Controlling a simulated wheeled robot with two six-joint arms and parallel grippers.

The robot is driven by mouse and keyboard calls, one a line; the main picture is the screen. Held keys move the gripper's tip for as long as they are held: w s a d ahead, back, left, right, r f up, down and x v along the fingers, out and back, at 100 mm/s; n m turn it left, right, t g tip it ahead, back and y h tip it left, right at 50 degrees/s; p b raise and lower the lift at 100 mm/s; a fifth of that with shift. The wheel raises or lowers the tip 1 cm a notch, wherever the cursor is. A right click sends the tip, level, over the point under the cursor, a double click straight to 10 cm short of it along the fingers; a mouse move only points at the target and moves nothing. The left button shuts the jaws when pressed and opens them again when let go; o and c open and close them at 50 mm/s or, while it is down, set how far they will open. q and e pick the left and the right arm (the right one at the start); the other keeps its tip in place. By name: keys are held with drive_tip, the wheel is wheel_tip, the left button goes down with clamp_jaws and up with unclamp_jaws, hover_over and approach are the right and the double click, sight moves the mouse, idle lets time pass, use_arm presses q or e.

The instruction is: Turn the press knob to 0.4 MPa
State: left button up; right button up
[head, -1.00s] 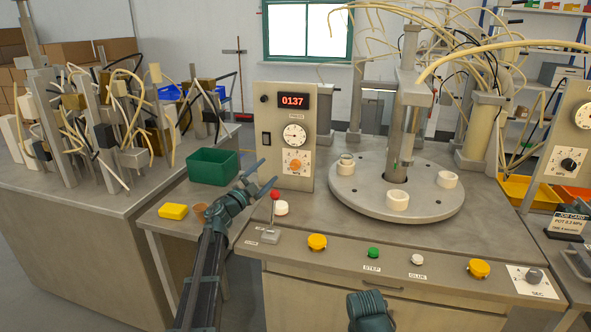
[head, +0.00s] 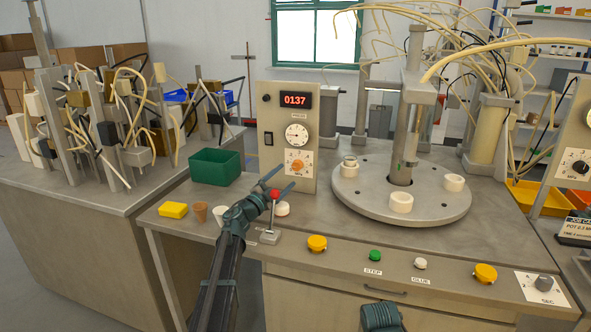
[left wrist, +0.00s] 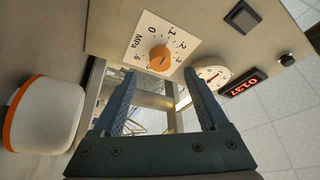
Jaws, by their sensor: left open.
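The orange press knob (head: 298,166) sits on a white scale plate low on the grey front panel (head: 270,118). In the left wrist view the knob (left wrist: 159,58) lies just beyond the fingertips, and the plate reads MPa with numbers from 0 around it. The knob's exact setting is too small to tell. My left gripper (head: 280,178) is open and empty, in front of the panel, just left of and below the knob. In the left wrist view its two fingers (left wrist: 161,76) stand apart below the knob, not gripping it.
A red-tipped lever (head: 273,215) stands beside my left gripper. A white, orange-rimmed round thing (left wrist: 44,114) is close in the left wrist view. Above the knob are a dial gauge (head: 297,134) and a red display (head: 295,100) reading 0137. A round table (head: 430,205) stands right.

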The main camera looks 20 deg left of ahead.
sight(295, 168)
use_arm(q)
drive_tip(key=p+x, duration=0.1)
drive_tip(key=x, duration=0.5)
drive_tip(key=shift+w+r, duration=0.1)
drive_tip(key=shift+w, duration=0.15)
drive_tip(key=shift+c, duration=0.3)
clamp_jaws()
